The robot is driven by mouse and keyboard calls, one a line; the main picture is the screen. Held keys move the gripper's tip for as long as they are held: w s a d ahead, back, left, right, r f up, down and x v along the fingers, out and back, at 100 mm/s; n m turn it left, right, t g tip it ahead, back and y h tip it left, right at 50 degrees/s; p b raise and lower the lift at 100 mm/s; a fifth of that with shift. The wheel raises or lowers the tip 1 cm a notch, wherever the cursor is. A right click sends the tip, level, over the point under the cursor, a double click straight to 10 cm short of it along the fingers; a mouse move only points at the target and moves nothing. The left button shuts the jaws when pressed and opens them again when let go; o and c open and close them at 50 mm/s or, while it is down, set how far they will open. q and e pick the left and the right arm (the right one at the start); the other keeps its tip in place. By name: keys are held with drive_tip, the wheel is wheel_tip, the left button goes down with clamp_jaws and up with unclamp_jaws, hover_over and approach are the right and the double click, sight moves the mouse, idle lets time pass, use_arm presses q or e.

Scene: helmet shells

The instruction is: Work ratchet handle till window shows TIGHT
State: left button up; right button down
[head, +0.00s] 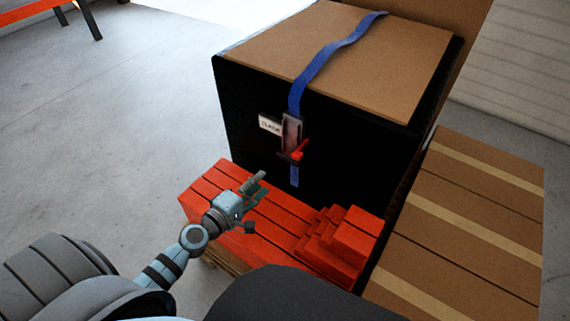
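The ratchet (291,133) sits on the dark front face of a large box, on a blue strap (320,62) that runs over the box top and down the front. Its red handle (298,154) sticks out at the lower end of the ratchet. A small white window label (270,124) is left of the ratchet; its dark lettering looks like SLACK but is small. My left gripper (257,202) is open and empty, below and left of the handle and apart from it, over the red slatted surface. My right gripper is not in view.
The large box (241,125) has a brown top. In front of it lies a red slatted platform (205,182) with stepped red blocks (350,235) at its right. Brown cartons with pale tape (460,225) stand at the right.

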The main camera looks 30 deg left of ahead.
sight(286, 160)
use_arm(q)
drive_tip(key=b+x, duration=0.2)
drive_tip(key=x, duration=1.1)
drive_tip(key=shift+w+f, duration=0.2)
drive_tip(key=shift+w, duration=0.1)
clamp_jaws()
